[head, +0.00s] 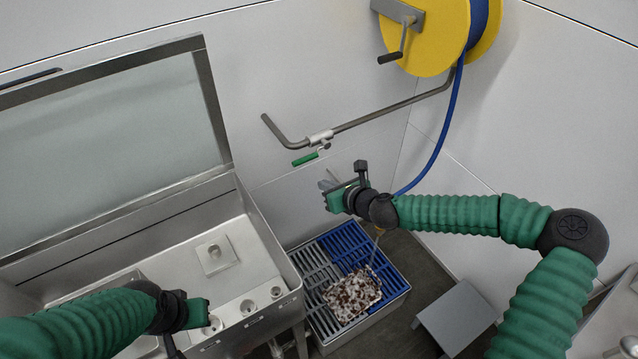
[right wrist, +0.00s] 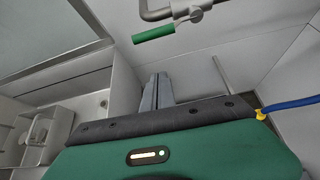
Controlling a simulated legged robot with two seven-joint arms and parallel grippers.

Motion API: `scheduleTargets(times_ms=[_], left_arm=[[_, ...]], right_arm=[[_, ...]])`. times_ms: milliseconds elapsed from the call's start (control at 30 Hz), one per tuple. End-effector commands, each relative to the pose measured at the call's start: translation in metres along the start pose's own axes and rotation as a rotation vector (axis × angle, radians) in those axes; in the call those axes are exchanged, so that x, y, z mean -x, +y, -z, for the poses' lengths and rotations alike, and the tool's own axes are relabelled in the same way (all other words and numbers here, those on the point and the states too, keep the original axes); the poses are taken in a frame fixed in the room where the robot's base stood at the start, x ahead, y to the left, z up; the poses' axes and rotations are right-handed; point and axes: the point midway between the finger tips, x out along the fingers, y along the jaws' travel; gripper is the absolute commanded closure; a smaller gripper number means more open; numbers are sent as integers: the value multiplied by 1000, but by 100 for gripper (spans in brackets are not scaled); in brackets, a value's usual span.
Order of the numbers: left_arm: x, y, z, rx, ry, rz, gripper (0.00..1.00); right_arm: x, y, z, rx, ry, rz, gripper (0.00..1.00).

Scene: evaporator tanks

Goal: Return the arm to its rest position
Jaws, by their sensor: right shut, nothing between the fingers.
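My right arm, in a green ribbed sleeve, reaches in from the right in the head view. Its gripper (head: 329,182) is in the air in front of the wall, below the pipe with the green-handled valve (head: 305,159). In the right wrist view its grey fingers (right wrist: 156,92) are together with nothing between them. The green valve handle (right wrist: 154,34) is above and apart from them. My left arm comes in from the lower left in the head view. Its gripper (head: 198,312) is over the steel tank's edge, and its fingers are not clear.
An open steel tank (head: 262,225) with a raised lid (head: 110,150) stands at left. A blue and grey grate (head: 335,245) on the floor holds a brown-speckled piece (head: 353,295). A grey step (head: 455,315) stands right of it. A blue hose (head: 446,125) hangs from a yellow reel (head: 428,40).

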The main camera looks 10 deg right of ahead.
Motion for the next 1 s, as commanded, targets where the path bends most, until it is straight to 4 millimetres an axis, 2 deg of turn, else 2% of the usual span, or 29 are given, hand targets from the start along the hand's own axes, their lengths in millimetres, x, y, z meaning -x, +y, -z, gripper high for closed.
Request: scheduleTargets(times_ms=[100,533,633,667,733,767,800,867,900,967,1000], left_arm=[[0,0,0,0,0,0,100],[0,0,0,0,0,0,100],[0,0,0,0,0,0,100],[0,0,0,0,0,0,100],[0,0,0,0,0,0,100],[0,0,0,0,0,0,100],[0,0,0,0,0,0,100],[0,0,0,0,0,0,100],[0,0,0,0,0,0,100],[0,0,0,0,0,0,100],[0,0,0,0,0,0,100]], right_arm=[[5,0,0,1,0,0,100],[5,2,1,7,2,-2,100],[4,19,13,130,35,-36,100],[4,30,22,215,57,-60,100],[9,61,55,518,131,-146,100],[16,75,74,698,171,-200,100],[29,88,101,957,227,-283,100],[57,93,133,1334,300,-415,100],[79,90,149,1563,342,-504,100],[115,80,161,1876,390,-638,100],[139,72,165,2054,411,-725,100]])
